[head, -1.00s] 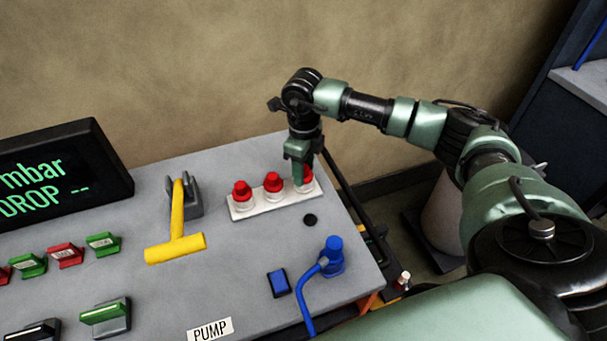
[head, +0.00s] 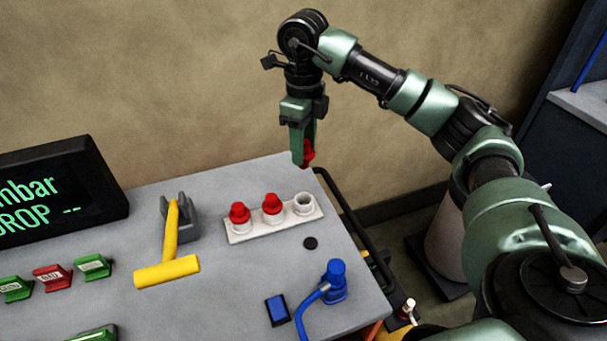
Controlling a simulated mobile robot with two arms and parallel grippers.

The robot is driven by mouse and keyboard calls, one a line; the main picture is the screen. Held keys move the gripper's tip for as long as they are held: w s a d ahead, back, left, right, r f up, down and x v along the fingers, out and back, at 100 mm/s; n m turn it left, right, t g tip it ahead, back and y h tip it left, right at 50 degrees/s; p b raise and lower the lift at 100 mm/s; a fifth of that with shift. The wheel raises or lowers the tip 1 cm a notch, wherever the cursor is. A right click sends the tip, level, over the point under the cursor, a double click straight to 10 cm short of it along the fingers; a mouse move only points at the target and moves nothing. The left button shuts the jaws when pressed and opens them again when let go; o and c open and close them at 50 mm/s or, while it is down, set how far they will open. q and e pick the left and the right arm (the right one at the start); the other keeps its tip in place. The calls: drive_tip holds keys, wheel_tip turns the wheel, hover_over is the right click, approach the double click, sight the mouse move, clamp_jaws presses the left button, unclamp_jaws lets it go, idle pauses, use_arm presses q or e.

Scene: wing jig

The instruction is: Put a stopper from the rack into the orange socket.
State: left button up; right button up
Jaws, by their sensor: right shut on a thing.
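My right gripper (head: 303,155) is shut on a red stopper (head: 309,153) and holds it in the air above the back right of the console. The stopper is partly hidden by the finger. Below it, the white rack (head: 262,229) holds two red stoppers, a left one (head: 239,212) and a middle one (head: 272,204). The rack's right cup (head: 304,203) is empty. No orange socket shows on the console top. My left gripper is not in view.
The grey console (head: 225,275) carries a yellow T-handle (head: 168,270), a blue plug with a cable (head: 335,280), a blue switch (head: 277,310), a black round spot (head: 310,243), red and green switches, and a display (head: 60,190). A black rail (head: 345,215) runs along the right edge.

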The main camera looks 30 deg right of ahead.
wheel_tip(320, 180, up, 6)
drive_tip(key=shift+r, duration=0.1)
drive_tip(key=shift+r+p, duration=1.5)
drive_tip(key=shift+p, duration=0.3)
drive_tip(key=shift+f, duration=0.15)
